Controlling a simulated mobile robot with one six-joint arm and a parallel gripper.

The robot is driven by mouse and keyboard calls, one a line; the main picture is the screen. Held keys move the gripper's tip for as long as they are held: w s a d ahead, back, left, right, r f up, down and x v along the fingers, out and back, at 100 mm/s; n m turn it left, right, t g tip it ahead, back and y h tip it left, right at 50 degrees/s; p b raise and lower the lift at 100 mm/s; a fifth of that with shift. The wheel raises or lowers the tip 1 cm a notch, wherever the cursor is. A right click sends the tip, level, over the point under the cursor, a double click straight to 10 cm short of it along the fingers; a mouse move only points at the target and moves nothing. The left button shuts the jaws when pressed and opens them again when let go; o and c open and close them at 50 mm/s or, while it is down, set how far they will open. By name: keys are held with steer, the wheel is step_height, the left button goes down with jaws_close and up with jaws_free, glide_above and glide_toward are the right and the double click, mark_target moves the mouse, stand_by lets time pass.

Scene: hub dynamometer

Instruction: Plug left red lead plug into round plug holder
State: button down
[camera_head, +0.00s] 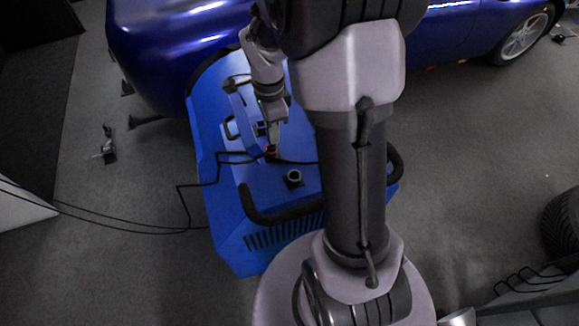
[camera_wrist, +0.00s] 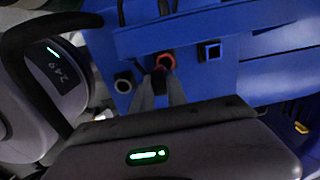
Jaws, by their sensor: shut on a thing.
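The red lead plug (camera_wrist: 166,61) is between the fingertips of my gripper (camera_wrist: 161,74) in the wrist view, with its round end showing. It is a small red spot in the head view (camera_head: 271,152), at the tip of my gripper (camera_head: 272,146). My gripper is shut on it, over the blue dynamometer's top. In the head view this round holder (camera_head: 293,178) is nearer and right of the gripper. Whether the plug touches the panel is hidden.
The blue dynamometer (camera_head: 226,215) has black handle bars and a vent. A square socket (camera_wrist: 210,50) sits right of the plug in the wrist view. Black cables (camera_head: 180,210) run left across the floor. A blue car (camera_head: 190,30) stands behind.

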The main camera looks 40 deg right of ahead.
steer(key=s+b, duration=0.1)
steer(key=s, duration=0.8)
steer(key=shift+s+b, duration=0.2)
steer(key=shift+b, duration=0.1)
steer(key=shift+f+b, duration=0.45)
steer(key=shift+f, duration=0.05)
steer(key=shift+f, duration=0.15)
stand_by(0.5)
steer(key=shift+f+b, duration=1.05)
steer(key=shift+f, duration=0.2)
steer(key=shift+f, duration=0.1)
